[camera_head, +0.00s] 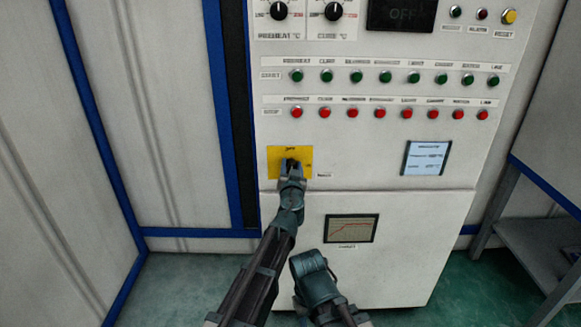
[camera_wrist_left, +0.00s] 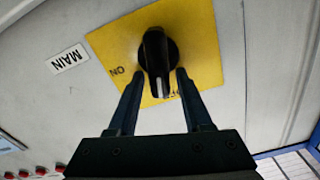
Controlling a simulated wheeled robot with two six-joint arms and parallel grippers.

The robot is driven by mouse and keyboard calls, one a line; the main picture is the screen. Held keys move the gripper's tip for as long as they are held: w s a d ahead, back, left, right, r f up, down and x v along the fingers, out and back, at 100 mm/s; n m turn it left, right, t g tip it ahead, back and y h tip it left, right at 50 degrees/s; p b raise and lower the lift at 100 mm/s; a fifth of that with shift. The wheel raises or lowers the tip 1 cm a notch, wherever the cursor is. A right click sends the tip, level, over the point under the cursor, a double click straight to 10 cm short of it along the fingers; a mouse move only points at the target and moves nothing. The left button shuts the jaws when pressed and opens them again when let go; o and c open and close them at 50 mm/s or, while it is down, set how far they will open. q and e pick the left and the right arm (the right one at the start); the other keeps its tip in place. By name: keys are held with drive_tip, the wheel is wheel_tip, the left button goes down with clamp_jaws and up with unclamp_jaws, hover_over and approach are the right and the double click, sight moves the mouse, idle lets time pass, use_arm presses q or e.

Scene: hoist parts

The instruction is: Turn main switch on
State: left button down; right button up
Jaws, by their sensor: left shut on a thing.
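The main switch is a black rotary knob (camera_wrist_left: 157,60) on a yellow plate (camera_head: 273,158) on the front of the white cabinet. In the left wrist view the knob's white mark points down, near the OFF lettering, and the ON lettering (camera_wrist_left: 118,70) is to its left. My left gripper (camera_head: 291,168) is at the plate and hides most of the knob in the head view. In the left wrist view its two fingers (camera_wrist_left: 160,77) are on either side of the knob, shut on it.
Rows of green buttons (camera_head: 385,77) and red buttons (camera_head: 381,113) are above the switch. A dark OFF display (camera_head: 402,14) is higher up. A grey metal stand (camera_head: 540,250) is at the right. Another link of mine is near the lower cabinet.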

use_arm(q)
drive_tip(key=m, duration=0.4)
drive_tip(key=shift+d+f+m, duration=0.25)
drive_tip(key=shift+d+m, duration=0.15)
drive_tip(key=shift+d+f+m+b, duration=0.1)
drive_tip(key=shift+f+m+b, duration=0.2)
drive_tip(key=shift+m, duration=1.35)
drive_tip(key=shift+d+f+m+b, duration=0.1)
drive_tip(key=shift+f+m+b, duration=0.2)
drive_tip(key=shift+m, duration=1.4)
drive_tip(key=shift+f+m+b, duration=0.2)
drive_tip(key=shift+m+b, duration=0.2)
drive_tip(key=shift+m, duration=1.25)
drive_tip(key=shift+w, duration=0.1)
drive_tip(key=c, duration=0.7)
unclamp_jaws()
drive_tip(key=shift+a+r, duration=0.1)
